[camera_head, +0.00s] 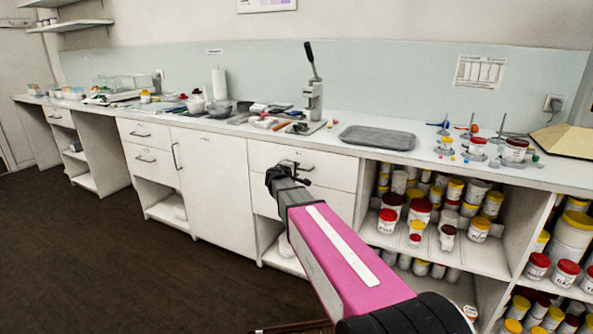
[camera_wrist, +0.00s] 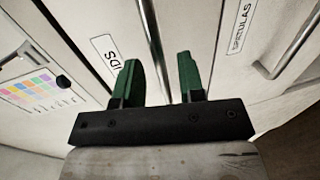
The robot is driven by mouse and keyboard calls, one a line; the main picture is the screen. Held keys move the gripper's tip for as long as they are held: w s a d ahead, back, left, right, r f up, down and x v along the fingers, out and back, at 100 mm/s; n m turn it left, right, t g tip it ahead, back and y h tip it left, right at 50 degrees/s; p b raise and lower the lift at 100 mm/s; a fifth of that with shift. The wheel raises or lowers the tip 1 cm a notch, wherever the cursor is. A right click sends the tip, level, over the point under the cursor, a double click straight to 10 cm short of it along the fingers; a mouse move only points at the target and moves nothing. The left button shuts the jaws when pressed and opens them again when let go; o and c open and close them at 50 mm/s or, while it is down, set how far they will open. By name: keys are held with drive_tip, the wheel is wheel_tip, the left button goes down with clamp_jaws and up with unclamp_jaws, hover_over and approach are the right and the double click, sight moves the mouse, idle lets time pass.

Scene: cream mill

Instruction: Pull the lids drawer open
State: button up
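In the wrist view, the lids drawer (camera_wrist: 88,25) is a pale front with a label partly hidden by my finger, of which "IDS" shows. Its metal bar handle (camera_wrist: 153,40) runs between the two green fingers of my gripper (camera_wrist: 158,62). The fingers are apart, one on each side of the bar, and no grip on it shows. In the head view, my gripper (camera_head: 285,176) is at the handle (camera_head: 299,166) of the upper white drawer in the middle of the counter. That drawer front looks flush with the cabinet. Labels there are too small to read.
A drawer labelled "SPATULAS" (camera_wrist: 238,28) with its own bar handle (camera_wrist: 296,48) lies alongside. A colour chart (camera_wrist: 38,90) shows at left. The counter above holds a lever press (camera_head: 314,90) and grey tray (camera_head: 377,138). Open shelves with jars (camera_head: 420,215) are at right; the left floor is clear.

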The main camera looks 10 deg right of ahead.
drive_tip(key=shift+x, duration=1.2)
clamp_jaws()
drive_tip(key=shift+s, duration=0.1)
